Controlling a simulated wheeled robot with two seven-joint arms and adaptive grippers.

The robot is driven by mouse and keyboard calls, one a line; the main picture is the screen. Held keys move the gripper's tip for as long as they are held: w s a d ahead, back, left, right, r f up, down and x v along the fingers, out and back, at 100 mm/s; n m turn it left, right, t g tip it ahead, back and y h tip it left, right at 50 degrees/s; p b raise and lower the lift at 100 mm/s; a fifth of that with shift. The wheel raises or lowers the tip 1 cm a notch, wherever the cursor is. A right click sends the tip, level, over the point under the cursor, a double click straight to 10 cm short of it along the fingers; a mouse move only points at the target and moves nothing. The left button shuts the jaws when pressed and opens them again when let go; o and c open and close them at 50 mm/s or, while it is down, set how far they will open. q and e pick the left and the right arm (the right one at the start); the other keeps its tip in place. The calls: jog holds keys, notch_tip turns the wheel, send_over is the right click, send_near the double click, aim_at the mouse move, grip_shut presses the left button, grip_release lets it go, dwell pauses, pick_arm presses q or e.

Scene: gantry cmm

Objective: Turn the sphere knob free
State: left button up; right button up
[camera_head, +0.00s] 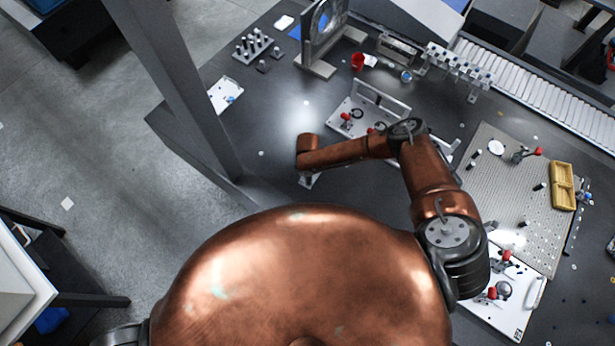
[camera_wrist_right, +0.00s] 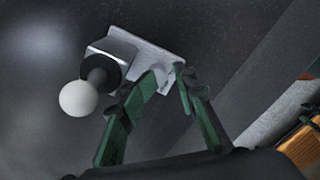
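The sphere knob (camera_wrist_right: 77,98) is a white ball on a black collar, joined to a silver block and plate (camera_wrist_right: 150,54). In the right wrist view it sits left of my right gripper (camera_wrist_right: 166,72). In the head view a small pale edge of the plate (camera_head: 309,181) shows below the end of my right arm, which hides the knob and gripper. My left gripper is not in view.
A grey post (camera_head: 180,90) rises at the left of the dark table. A perforated plate (camera_head: 510,185) with a yellow tray (camera_head: 563,186) is at the right. Dark table left of my arm is mostly clear.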

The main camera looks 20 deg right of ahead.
notch_tip(320, 180, up, 8)
jog(key=p, duration=0.6)
jog(key=shift+p, duration=0.35)
dwell(0.4)
notch_tip(320, 180, up, 12)
dwell(0.5)
